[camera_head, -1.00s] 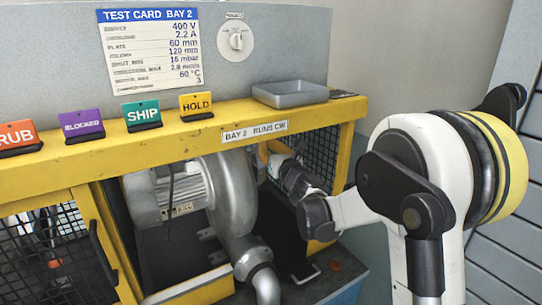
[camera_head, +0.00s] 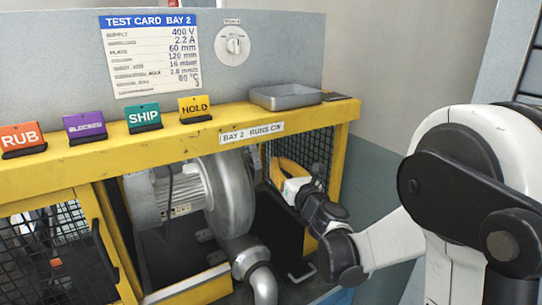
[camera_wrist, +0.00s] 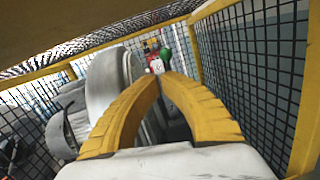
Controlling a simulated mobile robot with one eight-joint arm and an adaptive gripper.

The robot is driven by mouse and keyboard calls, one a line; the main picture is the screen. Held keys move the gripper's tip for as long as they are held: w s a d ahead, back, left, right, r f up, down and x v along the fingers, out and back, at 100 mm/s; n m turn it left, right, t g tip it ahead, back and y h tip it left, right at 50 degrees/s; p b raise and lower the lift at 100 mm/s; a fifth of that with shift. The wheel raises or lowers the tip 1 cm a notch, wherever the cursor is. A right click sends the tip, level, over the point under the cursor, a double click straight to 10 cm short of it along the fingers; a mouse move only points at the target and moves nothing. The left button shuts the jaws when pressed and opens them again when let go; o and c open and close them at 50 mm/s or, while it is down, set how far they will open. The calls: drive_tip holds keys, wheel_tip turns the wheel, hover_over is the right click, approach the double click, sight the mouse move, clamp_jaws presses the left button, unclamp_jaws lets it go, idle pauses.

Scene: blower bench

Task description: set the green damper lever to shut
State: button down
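My gripper (camera_head: 282,170) reaches into the caged bay below the "BAY 2 RUNS CW" label, to the right of the grey blower in the head view. In the wrist view its yellow fingers (camera_wrist: 160,79) converge and their tips look together, with nothing clearly held. Just beyond the tips is a small cluster of red, white and green parts. The green part (camera_wrist: 167,53) sits at its right; it is too small to tell whether it is the damper lever or how it is set. I cannot tell whether the tips touch the cluster. No green lever shows in the head view.
The blower (camera_head: 232,195) stands close to the left of my gripper. Black mesh (camera_wrist: 250,60) and yellow frame bars close in on the right. The yellow top beam (camera_head: 180,145) lies above, with several sign cards and a grey tray (camera_head: 286,96).

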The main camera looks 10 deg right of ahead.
drive_tip(key=s+a+n+g+y, duration=0.3)
drive_tip(key=s+a+n+g, duration=0.45)
drive_tip(key=s+n, duration=1.05)
drive_tip(key=s+d+f+n+g+h, duration=0.2)
drive_tip(key=s+f+n, duration=0.3)
drive_tip(key=s+n, duration=0.3)
drive_tip(key=s+d+f+n+g+h, duration=0.2)
drive_tip(key=s+d+f+n+h, duration=0.2)
drive_tip(key=s+n, duration=0.4)
drive_tip(key=shift+s+d+f+n+h, duration=0.15)
drive_tip(key=shift+d+f+n+h, duration=0.15)
drive_tip(key=shift+d+f+n, duration=0.3)
